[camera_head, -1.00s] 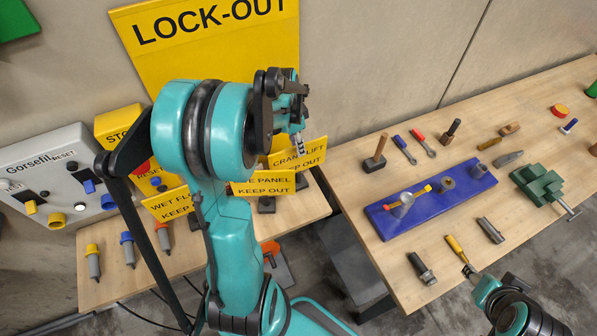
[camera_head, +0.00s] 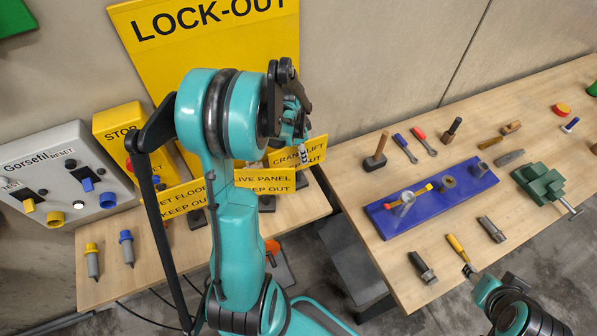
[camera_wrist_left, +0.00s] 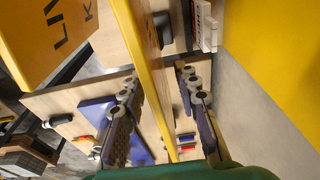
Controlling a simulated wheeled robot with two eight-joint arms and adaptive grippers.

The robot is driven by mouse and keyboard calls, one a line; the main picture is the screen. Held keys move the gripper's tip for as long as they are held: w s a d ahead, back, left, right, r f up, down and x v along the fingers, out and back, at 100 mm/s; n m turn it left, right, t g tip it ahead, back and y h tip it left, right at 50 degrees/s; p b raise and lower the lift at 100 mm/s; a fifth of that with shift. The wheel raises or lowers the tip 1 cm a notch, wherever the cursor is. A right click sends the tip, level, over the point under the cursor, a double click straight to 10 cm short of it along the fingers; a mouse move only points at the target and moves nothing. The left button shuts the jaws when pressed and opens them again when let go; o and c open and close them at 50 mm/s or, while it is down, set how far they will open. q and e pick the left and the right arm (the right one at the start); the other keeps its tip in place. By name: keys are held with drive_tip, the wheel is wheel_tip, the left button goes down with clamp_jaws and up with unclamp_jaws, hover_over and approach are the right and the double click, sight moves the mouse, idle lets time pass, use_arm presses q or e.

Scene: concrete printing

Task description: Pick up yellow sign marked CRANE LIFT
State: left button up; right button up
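The yellow CRANE LIFT / KEEP OUT sign (camera_head: 314,153) stands upright at the right end of the sign row on the left wooden table, partly covered by my left gripper (camera_head: 303,148). In the left wrist view this sign shows nearly edge-on as a long yellow strip (camera_wrist_left: 147,72). It runs between the two spread fingers of my left gripper (camera_wrist_left: 160,108), with visible gaps on both sides. My right gripper (camera_head: 469,270) is low at the right table's front edge; its fingers are too small to read.
The LIVE PANEL sign (camera_head: 264,181) stands just left, and the WET FLOOR sign (camera_head: 183,197) beyond it. A large LOCK-OUT board (camera_head: 200,60) rises behind. The right table (camera_head: 390,255) holds a blue block (camera_head: 420,209) and several tools.

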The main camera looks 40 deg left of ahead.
use_arm(q)
drive_tip(key=shift+f, duration=0.15)
drive_tip(key=shift+c, duration=0.4)
clamp_jaws()
